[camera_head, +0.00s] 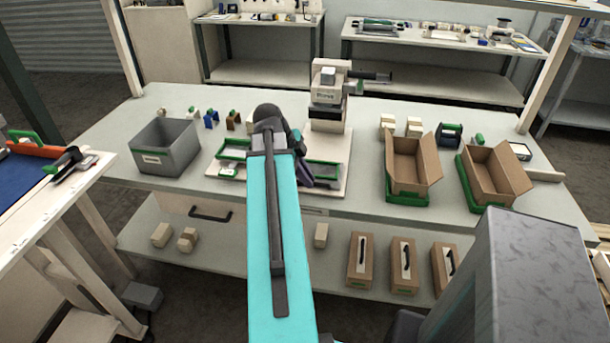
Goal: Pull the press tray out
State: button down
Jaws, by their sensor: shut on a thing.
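The press (330,92), a cream and grey machine with a dark side handle, stands upright at the middle back of the workbench on a cream base plate. The press tray (326,172), grey inside with green edges, lies on the front right of that base plate. My gripper (308,182) is at the left end of this tray, shut on it. My turquoise and dark arm hides part of the tray, and the fingertips cannot be made out clearly. A second green-edged tray (235,150) lies to the left of my arm.
A grey bin (165,147) stands at the left of the bench. Open cardboard boxes (408,162) in green trays stand at the right. Small blocks sit along the back. A lower shelf (225,247) holds blocks and several boxes. Some bench top in front of the press is clear.

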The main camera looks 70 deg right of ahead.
jog(key=shift+s, duration=0.15)
jog(key=c, duration=1.8)
grip_release()
jog(key=shift+r, duration=0.1)
jog(key=shift+b+v, duration=1.15)
jog(key=shift+v, duration=5.7)
